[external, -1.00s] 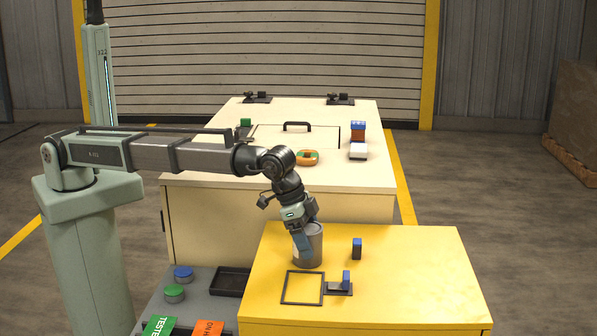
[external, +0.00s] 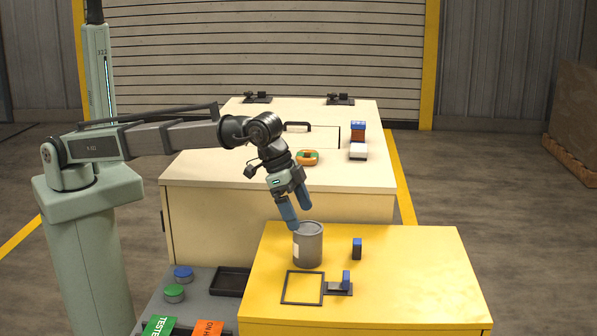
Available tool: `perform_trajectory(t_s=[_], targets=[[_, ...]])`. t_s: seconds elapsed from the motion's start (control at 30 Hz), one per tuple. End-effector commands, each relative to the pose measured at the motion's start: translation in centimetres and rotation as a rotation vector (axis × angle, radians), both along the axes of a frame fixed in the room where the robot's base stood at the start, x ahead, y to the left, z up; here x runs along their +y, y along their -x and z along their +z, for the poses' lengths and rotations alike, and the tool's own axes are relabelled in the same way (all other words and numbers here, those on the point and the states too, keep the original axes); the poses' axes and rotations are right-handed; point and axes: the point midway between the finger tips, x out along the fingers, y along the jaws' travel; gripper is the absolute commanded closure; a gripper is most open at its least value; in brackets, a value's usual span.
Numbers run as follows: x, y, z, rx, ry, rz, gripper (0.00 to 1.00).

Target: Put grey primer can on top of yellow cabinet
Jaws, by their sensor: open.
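The grey primer can (external: 311,248) stands upright on top of the yellow cabinet (external: 410,285), near its back left part. It has a pale label on its left side. My gripper (external: 299,209) is open and empty, above and slightly left of the can. Its blue fingers point down, and the nearer fingertip is close to the can's rim; I cannot tell whether it touches.
A black square frame (external: 303,302) lies in front of the can. A blue-topped block (external: 357,248) stands to its right, and a small blue-and-grey fixture (external: 342,284) is nearer. The cabinet's right side is clear. A cream bench (external: 280,220) stands behind.

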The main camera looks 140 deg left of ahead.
Motion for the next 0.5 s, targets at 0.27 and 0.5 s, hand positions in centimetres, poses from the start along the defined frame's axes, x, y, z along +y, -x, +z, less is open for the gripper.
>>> perform_trajectory(t_s=[0.27,0.5], targets=[[-0.7,1.1,3.2,-0.002,-0.001,0.0,0.0],[-0.9,1.3,3.8,0.0,0.0,0.0,0.0]])
